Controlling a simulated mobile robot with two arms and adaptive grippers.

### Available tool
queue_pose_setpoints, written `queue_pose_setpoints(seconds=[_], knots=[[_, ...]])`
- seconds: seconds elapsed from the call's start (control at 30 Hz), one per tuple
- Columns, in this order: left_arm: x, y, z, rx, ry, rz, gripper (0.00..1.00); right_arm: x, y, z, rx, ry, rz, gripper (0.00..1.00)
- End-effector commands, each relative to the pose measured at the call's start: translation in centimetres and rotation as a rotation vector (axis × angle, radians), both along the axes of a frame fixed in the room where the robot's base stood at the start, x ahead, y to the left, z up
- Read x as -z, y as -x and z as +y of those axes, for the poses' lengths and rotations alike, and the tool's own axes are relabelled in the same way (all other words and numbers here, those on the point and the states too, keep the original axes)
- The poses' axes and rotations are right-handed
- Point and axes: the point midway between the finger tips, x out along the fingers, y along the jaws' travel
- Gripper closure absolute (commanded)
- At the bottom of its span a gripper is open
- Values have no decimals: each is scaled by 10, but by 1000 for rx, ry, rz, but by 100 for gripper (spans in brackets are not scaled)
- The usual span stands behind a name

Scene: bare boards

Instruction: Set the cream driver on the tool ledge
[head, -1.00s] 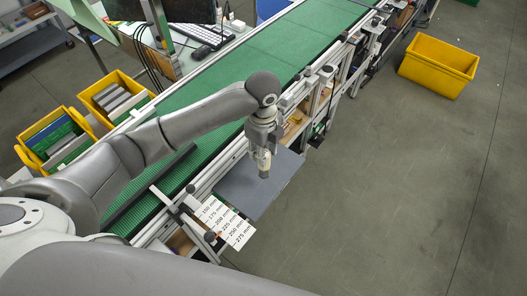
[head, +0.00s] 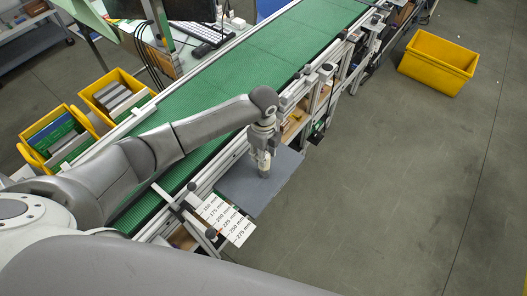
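My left gripper (head: 262,147) points down over the grey tool ledge (head: 246,197), a flat dark plate at the near side of the conveyor. It appears shut on a small cream piece, the cream driver (head: 263,160), held upright with its greyish lower end low over the plate. Whether that end touches the plate I cannot tell. The fingers hide part of the driver. My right gripper is not in view.
A white card with millimetre marks (head: 228,222) lies at the ledge's near left side. The green conveyor belt (head: 270,45) runs behind. Yellow bins (head: 438,62) stand on the floor at right and beyond the belt at left. Floor right of the ledge is clear.

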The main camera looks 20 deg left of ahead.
Motion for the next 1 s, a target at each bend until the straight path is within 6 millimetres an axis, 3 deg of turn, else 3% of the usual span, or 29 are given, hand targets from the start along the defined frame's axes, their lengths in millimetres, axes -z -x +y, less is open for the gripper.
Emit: queue_pose_setpoints(seconds=[0.03,0.07,0.23,0.67,1.0], knots=[[2,0,0,0,0,1,100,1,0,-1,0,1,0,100],[3,0,0,0,0,1,67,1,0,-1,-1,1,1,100],[2,0,0,0,0,1,47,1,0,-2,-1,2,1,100],[-8,-1,0,-1,2,-2,47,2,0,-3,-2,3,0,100],[-76,-1,0,0,2,-5,47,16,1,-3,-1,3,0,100]])
